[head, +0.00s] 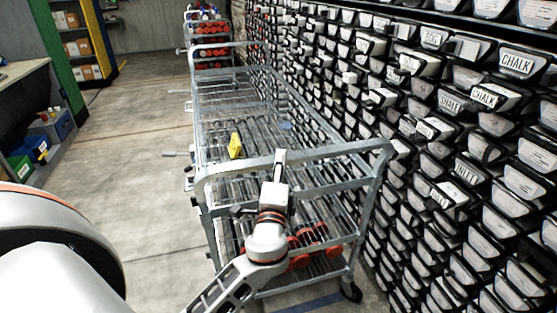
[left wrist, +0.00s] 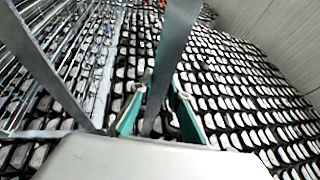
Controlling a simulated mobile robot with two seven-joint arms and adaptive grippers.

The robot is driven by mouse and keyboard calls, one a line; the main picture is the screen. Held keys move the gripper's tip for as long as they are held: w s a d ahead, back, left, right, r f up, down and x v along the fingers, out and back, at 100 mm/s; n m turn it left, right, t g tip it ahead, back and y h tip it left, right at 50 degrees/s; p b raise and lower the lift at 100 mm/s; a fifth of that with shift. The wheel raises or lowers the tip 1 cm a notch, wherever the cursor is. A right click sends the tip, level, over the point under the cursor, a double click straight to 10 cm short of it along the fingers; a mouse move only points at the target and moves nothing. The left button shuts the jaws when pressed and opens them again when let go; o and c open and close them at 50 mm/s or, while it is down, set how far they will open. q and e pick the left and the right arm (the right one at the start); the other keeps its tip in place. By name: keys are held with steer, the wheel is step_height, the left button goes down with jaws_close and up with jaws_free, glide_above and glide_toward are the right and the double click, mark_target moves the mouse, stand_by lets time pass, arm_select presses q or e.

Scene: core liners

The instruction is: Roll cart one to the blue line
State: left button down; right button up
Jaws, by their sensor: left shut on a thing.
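The near metal wire cart (head: 290,160) stands along the wall of bins, with its tubular handle towards me. My left gripper (head: 280,157) is shut on the handle's top bar. In the left wrist view, a grey bar (left wrist: 171,55) runs between the green finger pads of that gripper (left wrist: 158,112). A yellow block-like piece (head: 235,146) stands on the cart's top deck. Red round-ended items (head: 313,236) lie on its lower shelf. A piece of blue line (head: 312,302) shows on the floor by the cart's near end. I cannot read a cart number. My right gripper is out of view.
Labelled black bins (head: 470,130) form a wall close on the cart's right. More metal cart frames (head: 208,22) with red items stand beyond it. A bench (head: 24,68) and green-and-yellow shelving (head: 80,45) stand left. The concrete aisle (head: 135,130) between is clear.

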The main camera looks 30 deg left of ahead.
arm_select(q)
steer(key=c, duration=1.9)
jaws_free()
steer(key=shift+d+r, duration=0.1)
steer(key=shift+d, duration=0.15)
steer(key=shift+a, duration=0.1)
steer(key=v, duration=1.2)
